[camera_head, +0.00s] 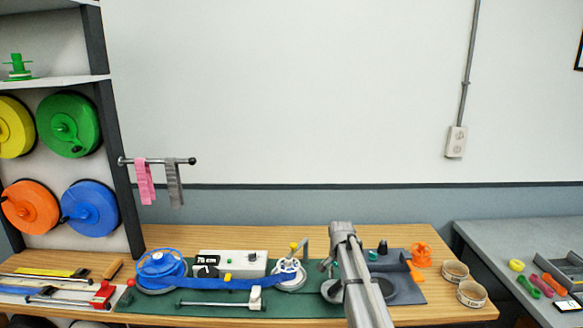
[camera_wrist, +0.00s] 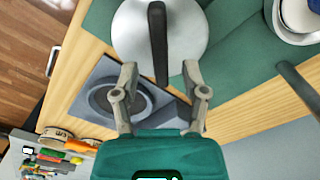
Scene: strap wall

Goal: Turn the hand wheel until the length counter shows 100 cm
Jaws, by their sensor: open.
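The length counter (camera_head: 228,263) is a white box with a black display that appears to read 70 cm. Left of it is a blue spool (camera_head: 160,270), from which a blue strap (camera_head: 225,283) runs right to a white spoked wheel (camera_head: 288,277). Contact cannot be told.
A silver rod (camera_head: 215,303) lies along the front of the green mat. Right of my arm are a grey tray (camera_head: 408,290), an orange piece (camera_head: 419,254) and strap rolls (camera_head: 471,293). A shelf (camera_head: 122,140) with coloured spools stands left. A grey table (camera_head: 500,240) is at right.

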